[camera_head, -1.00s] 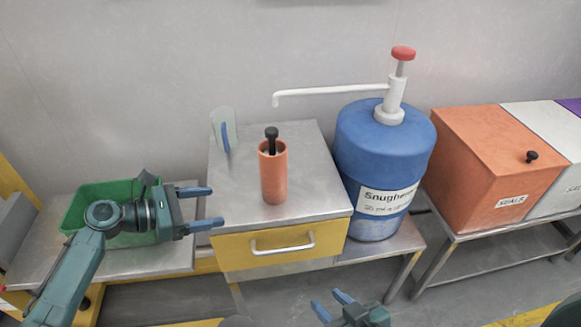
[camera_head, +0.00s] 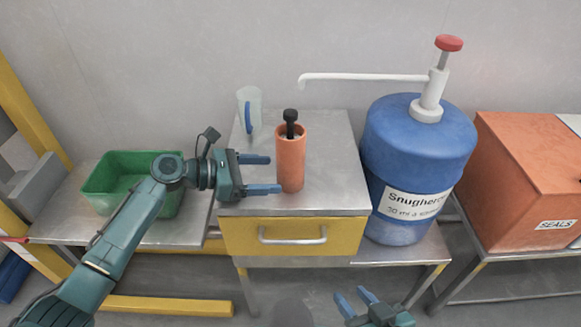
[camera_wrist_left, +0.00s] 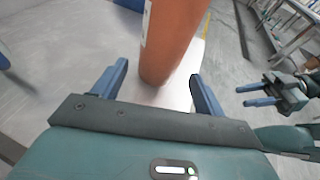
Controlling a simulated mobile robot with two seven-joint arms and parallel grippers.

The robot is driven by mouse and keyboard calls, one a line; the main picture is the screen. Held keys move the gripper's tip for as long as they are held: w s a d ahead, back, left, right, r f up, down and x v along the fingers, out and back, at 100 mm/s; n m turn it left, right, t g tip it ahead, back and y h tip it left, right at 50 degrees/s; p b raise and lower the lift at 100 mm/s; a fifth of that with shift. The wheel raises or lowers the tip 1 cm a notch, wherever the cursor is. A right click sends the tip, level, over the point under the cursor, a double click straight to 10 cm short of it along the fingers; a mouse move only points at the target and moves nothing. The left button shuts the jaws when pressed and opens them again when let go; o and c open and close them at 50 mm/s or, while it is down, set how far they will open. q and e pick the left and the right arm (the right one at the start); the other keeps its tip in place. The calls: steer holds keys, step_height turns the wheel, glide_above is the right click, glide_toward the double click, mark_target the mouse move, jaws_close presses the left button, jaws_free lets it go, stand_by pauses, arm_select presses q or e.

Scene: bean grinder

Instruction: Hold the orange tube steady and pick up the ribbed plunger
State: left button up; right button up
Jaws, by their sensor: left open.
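The orange tube (camera_head: 291,165) stands upright on the metal cabinet top. The black ribbed plunger (camera_head: 290,118) sticks up out of its open top. My left gripper (camera_head: 276,174) is open just left of the tube, fingers pointing at it. In the left wrist view the orange tube (camera_wrist_left: 170,40) stands just ahead of the open fingers, roughly centred between them; I cannot tell whether they touch it. My right gripper (camera_head: 352,298) is open and empty, low in front of the cabinet. It also shows in the left wrist view (camera_wrist_left: 254,95).
A clear jug with a blue handle (camera_head: 249,108) stands behind the tube. A blue drum (camera_head: 412,160) with a white pump stands close right. A green bin (camera_head: 110,178) is at left. A yellow drawer (camera_head: 255,236) fronts the cabinet.

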mark_target(279, 173)
arm_select(q)
steer(key=x, duration=0.3)
steer(key=shift+w+d, duration=0.15)
steer(key=shift+d, duration=0.25)
steer(key=shift+x, duration=0.85)
steer(key=shift+f, duration=0.1)
steer(key=shift+c, duration=0.2)
steer(key=shift+a, duration=0.1)
steer(key=c, duration=0.6)
